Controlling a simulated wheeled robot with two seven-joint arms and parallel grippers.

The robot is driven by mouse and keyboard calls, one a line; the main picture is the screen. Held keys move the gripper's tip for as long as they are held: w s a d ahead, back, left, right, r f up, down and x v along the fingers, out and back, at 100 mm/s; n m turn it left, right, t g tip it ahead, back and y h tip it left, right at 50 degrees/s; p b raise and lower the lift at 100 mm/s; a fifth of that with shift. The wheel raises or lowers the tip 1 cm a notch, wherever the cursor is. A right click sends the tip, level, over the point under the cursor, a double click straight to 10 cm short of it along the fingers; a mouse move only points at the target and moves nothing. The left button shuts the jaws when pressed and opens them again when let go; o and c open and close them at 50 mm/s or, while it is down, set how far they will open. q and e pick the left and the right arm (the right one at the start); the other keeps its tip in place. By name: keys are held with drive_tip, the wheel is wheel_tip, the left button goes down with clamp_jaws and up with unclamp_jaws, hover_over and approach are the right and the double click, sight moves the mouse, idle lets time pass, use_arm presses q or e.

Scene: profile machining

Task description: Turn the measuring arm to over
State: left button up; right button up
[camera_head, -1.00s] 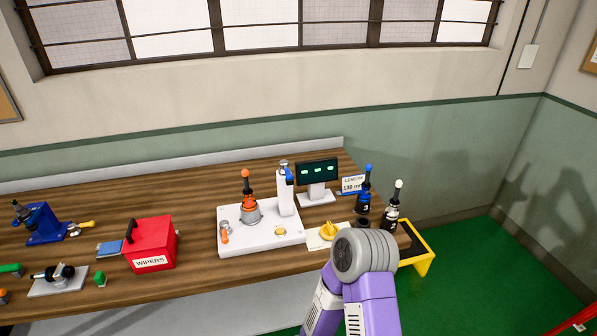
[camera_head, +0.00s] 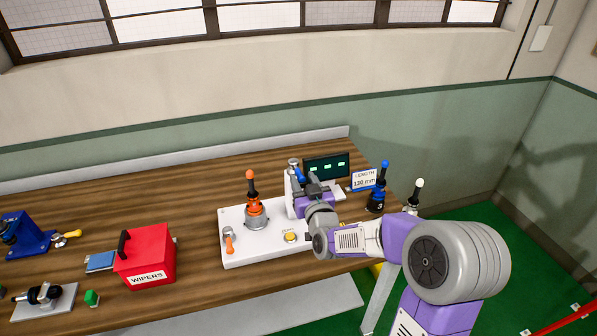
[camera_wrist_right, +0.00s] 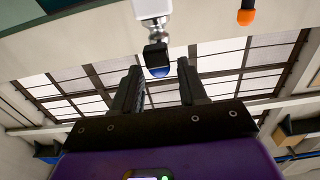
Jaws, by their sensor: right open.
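The measuring arm (camera_head: 299,173) is a dark piece with a blue end on the white column (camera_head: 290,196) of the white measuring base. In the right wrist view its blue end (camera_wrist_right: 159,71) lies between the two fingers, near their tips, with gaps on both sides. My right gripper (camera_head: 313,180) is open beside the column and partly hides the arm. In the right wrist view the gripper (camera_wrist_right: 160,72) holds nothing. My left gripper is out of view.
The orange tool (camera_head: 255,203) stands upright on the white base (camera_head: 262,248). The display (camera_head: 327,166) and length card (camera_head: 364,181) stand behind my wrist. Blue-topped (camera_head: 379,187) and white-topped (camera_head: 415,195) tools stand at right. A red WIPERS box (camera_head: 145,258) is left.

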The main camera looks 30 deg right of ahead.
sight(295, 163)
drive_tip(key=shift+x, duration=2.05)
drive_tip(key=shift+f, duration=0.1)
drive_tip(key=shift+c, duration=0.4)
clamp_jaws()
